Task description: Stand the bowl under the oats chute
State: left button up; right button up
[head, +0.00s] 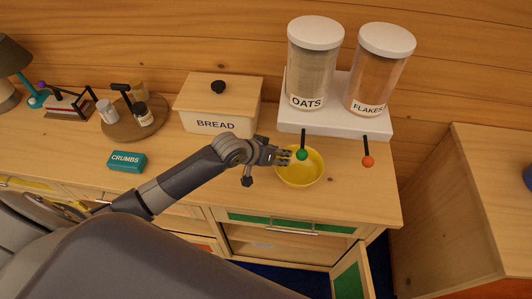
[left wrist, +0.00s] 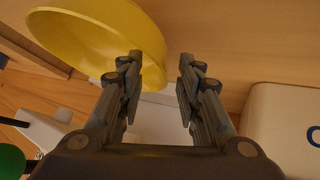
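The yellow bowl (head: 300,178) stands upright on the counter, in front of the white dispenser base and below the oats lever with its green knob (head: 302,155). The oats container (head: 313,65) is the left of two clear jars on that base (head: 335,122). My left gripper (head: 286,155) is at the bowl's left rim in the head view. In the left wrist view its fingers (left wrist: 160,88) are apart with nothing between them. The bowl (left wrist: 100,35) is beside the left-hand finger there; I cannot tell whether they touch. My right gripper is not in view.
The flakes jar (head: 380,70) with an orange knob (head: 368,161) stands to the right. A bread box (head: 216,105), a crumbs box (head: 127,161) and a round tray (head: 118,131) are to the left. A cabinet door (head: 350,272) hangs open below the counter.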

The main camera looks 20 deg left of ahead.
pick_arm(q)
jog(key=b+v, duration=0.1)
jog(key=v, duration=0.9)
jog(key=shift+s, duration=0.1)
